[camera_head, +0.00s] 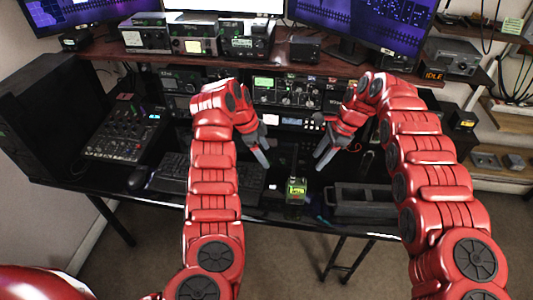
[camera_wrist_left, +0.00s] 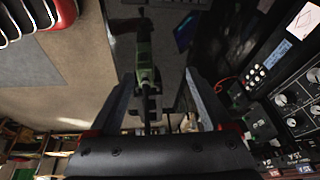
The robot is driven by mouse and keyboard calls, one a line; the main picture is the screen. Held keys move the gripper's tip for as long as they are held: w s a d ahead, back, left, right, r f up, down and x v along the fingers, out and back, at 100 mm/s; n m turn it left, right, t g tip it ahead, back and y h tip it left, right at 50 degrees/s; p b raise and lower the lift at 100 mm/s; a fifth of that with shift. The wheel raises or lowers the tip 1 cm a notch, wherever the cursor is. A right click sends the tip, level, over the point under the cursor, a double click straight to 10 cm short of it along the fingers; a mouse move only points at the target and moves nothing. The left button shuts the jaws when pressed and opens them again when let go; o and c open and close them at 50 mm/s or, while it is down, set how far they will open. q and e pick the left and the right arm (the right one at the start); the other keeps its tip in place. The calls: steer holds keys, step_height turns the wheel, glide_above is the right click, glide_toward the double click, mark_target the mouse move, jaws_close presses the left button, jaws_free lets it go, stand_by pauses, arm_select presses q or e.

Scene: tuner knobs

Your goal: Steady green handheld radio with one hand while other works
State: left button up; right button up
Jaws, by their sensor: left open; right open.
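A green handheld radio (camera_head: 296,190) with a yellowish display is at the front of the black desk, right of the keyboard. In the left wrist view the green radio (camera_wrist_left: 146,75) shows between the open fingers, apparently beyond them. My left gripper (camera_head: 258,150) is open and empty, above and left of the radio. Its two fingers (camera_wrist_left: 165,90) show in the left wrist view. My right gripper (camera_head: 327,150) is open, above and right of the radio, and holds nothing that I can see. Neither gripper appears to touch the radio in the head view.
A dark open tray (camera_head: 362,203) is right of the radio. A keyboard (camera_head: 170,172), mouse (camera_head: 138,177) and mixer (camera_head: 122,133) are at the left. Rack radio equipment (camera_head: 290,92) stands behind the grippers, under a shelf with monitors. The desk's front edge is close to the radio.

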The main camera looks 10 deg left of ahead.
mark_target(295, 190)
arm_select(q)
steer(key=shift+m+g+h, duration=0.3)
steer(key=shift+m+g, duration=0.1)
steer(key=shift+g, duration=0.1)
steer(key=x, duration=0.5)
steer(key=s+d+x, duration=0.1)
steer(key=x, duration=0.5)
steer(key=s+x, duration=0.1)
steer(key=x, duration=0.4)
steer(key=shift+d+r, duration=0.1)
steer(key=shift+d, duration=0.15)
steer(key=shift+c, duration=0.3)
jaws_close()
